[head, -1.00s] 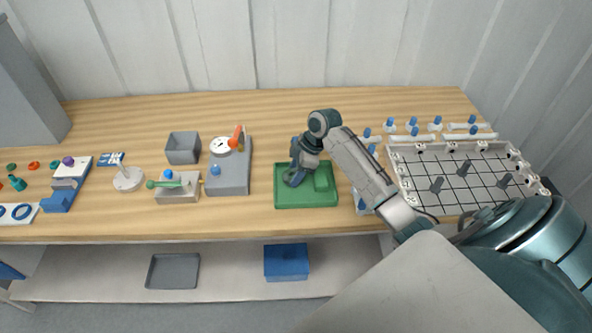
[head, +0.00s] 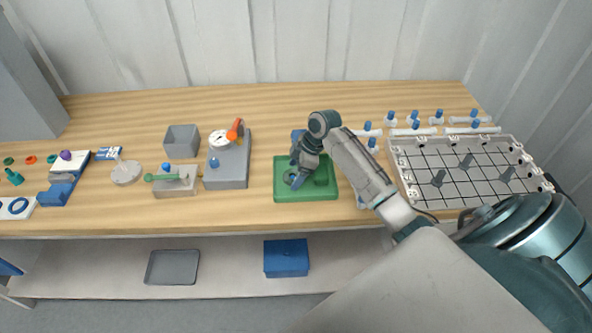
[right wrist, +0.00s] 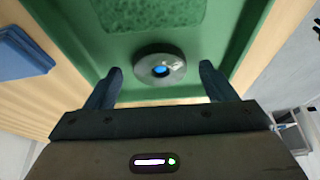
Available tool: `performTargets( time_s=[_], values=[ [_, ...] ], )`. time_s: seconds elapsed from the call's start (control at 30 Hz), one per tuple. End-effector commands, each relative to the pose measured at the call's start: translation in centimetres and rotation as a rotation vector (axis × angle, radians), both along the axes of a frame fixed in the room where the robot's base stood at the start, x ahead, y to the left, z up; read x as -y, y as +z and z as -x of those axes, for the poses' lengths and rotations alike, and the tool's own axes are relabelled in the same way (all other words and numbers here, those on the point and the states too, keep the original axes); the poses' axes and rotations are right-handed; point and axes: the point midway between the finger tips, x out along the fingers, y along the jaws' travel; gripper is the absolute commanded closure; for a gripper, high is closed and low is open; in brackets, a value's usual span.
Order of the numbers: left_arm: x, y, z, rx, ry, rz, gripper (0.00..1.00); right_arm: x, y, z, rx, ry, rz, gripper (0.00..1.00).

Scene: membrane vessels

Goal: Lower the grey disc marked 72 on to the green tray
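The grey disc (right wrist: 159,66) is round with a blue centre and lies on the green tray (right wrist: 225,45), near one end of it. No number can be read on it. In the head view the disc (head: 290,179) shows small on the left part of the tray (head: 322,193). My right gripper (right wrist: 162,82) is open, its two dark fingers apart on either side of the disc, with a gap to it on both sides. In the head view my right gripper (head: 296,178) is low over the tray and partly hides it. My left gripper is not in view.
A grey gauge box (head: 228,172) with an orange lever is to the left. A white-framed grid rack (head: 455,185) and several blue-capped tubes are to the right. Bench between gauge box and tray is clear.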

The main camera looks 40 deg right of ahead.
Motion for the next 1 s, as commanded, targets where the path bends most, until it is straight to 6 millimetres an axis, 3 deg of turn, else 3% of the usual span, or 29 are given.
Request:
performTargets(
  time_s=[0.33,0.8,1.0],
  values=[
    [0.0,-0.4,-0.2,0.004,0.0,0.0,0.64,0.4,0.8,0.2,0.001,0.0,0.002,0.23],
    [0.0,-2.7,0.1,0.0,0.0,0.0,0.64,3.2,8.6,1.8,0.002,0.001,0.003,0.23],
    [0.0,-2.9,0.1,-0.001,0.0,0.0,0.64,3.5,9.9,2.1,-0.001,0.0,0.001,0.23]
  ],
)
